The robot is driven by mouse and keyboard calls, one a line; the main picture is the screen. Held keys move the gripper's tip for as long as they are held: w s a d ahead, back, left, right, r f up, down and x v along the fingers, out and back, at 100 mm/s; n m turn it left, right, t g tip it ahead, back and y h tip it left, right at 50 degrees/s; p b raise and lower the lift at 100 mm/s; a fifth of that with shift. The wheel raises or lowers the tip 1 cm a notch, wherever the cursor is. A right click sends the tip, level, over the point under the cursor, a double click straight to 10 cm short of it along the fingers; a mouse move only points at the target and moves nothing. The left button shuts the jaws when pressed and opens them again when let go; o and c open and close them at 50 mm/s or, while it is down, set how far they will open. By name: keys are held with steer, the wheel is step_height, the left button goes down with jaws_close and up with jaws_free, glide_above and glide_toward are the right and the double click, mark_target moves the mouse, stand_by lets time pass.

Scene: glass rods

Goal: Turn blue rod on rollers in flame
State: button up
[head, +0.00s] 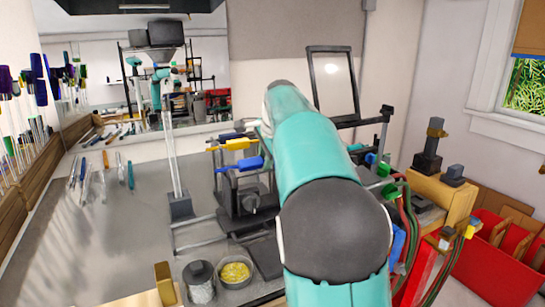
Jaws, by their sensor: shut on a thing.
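A rod with a bright blue handle-like part (250,163) points left from the dark burner stand area in the middle of the bench. Its right end goes out of sight behind my arm. A similar rod with a yellow part (238,144) lies just above it, and a darker blue one shows farther back. A dark apparatus on a metal frame (246,200) stands below them. My teal arm crosses the middle of the view and hides my gripper. I cannot make out the rollers or a flame.
A tall glass tube on a dark base (180,206) stands left of the apparatus. A yellow-filled bowl (235,272) and a jar (199,281) sit in front. Hoses and a red crate (497,262) are at the right. The left of the grey bench (110,235) has free room.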

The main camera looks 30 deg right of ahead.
steer(key=shift+a, duration=0.9)
steer(key=o, duration=1.1)
steer(key=shift+w+d, duration=0.1)
steer(key=shift+w, duration=0.05)
